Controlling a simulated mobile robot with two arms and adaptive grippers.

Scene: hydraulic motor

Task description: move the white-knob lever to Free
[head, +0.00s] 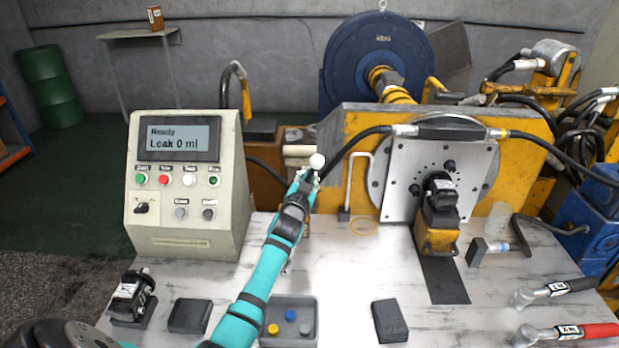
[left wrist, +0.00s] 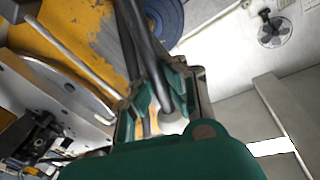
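The lever's white knob (head: 317,161) stands at the middle of the head view, just left of the yellow frame. My left gripper (head: 304,181) reaches up from the lower left, with its fingertips right at the knob and just below it. In the left wrist view the fingers of my left gripper (left wrist: 163,80) are apart, on either side of a dark rod and a pale round end (left wrist: 174,117). Whether they touch it I cannot tell. The lever's stem is mostly hidden by the gripper in the head view. No Free label is readable. My right gripper is out of view.
A control box (head: 188,182) showing "Ready" and "Leak 0 ml" stands left of my arm. A black hose (head: 352,146) runs close to the gripper's right. A grey tray (head: 305,303), a dark block (head: 390,320) and two torque wrenches lie on the table (head: 350,270).

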